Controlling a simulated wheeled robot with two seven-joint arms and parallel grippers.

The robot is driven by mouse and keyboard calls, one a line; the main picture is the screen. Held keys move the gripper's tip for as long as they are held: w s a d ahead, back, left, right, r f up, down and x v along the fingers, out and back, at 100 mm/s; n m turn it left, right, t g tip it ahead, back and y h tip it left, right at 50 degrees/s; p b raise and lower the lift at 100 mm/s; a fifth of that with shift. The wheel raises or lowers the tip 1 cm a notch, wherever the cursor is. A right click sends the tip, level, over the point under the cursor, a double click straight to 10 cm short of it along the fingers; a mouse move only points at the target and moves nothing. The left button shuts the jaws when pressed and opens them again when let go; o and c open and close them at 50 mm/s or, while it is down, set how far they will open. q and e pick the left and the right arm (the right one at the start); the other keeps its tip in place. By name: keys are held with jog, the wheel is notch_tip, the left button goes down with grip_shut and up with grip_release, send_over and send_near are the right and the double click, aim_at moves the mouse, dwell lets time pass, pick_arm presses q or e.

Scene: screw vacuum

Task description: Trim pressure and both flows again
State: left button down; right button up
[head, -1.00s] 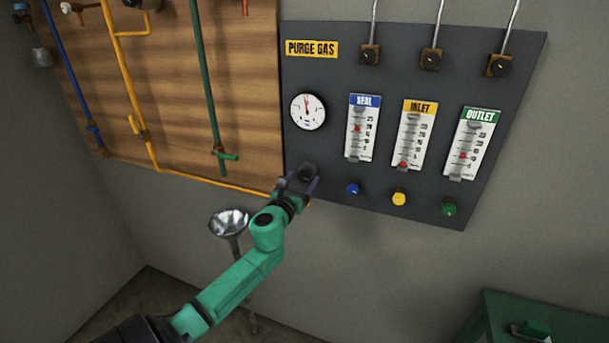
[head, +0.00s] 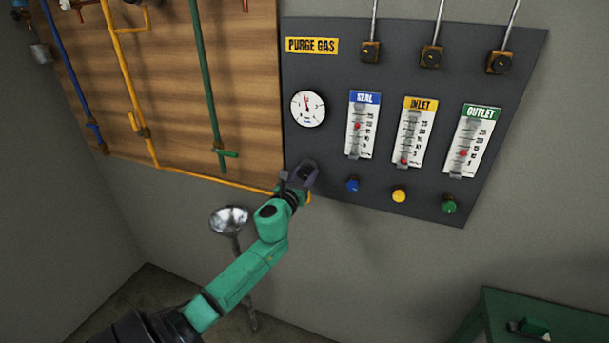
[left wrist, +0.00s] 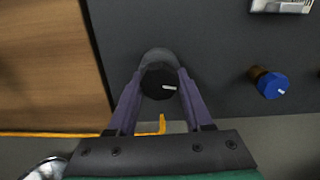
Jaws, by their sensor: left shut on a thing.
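The dark purge gas panel (head: 400,60) hangs on the wall. Its round pressure gauge (head: 308,108) has the needle pointing nearly straight up. Below the gauge, my left gripper (head: 304,174) is shut on a black knob (left wrist: 158,84), whose white mark points right in the left wrist view. Three flow meters stand to the right: SEAL (head: 361,125), INLET (head: 412,132) and OUTLET (head: 473,140). The INLET float sits lowest in its tube. Below them are the blue knob (head: 352,184), yellow knob (head: 399,196) and green knob (head: 449,206). The blue knob also shows in the left wrist view (left wrist: 272,84).
A wooden board (head: 170,90) with coloured pipes is left of the panel. A metal funnel (head: 229,220) stands below, beside my left arm. A green table (head: 500,310) is at the lower right. The space in front of the coloured knobs is clear.

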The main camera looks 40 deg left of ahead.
pick_arm(q)
jog(key=shift+d+n, duration=0.1)
jog(key=shift+n, duration=2.8)
jog(key=shift+c, duration=1.5)
grip_release()
jog(key=b+v, duration=0.3)
jog(key=v, duration=1.1)
jog(key=shift+s, duration=0.25)
jog(key=shift+d, duration=0.15)
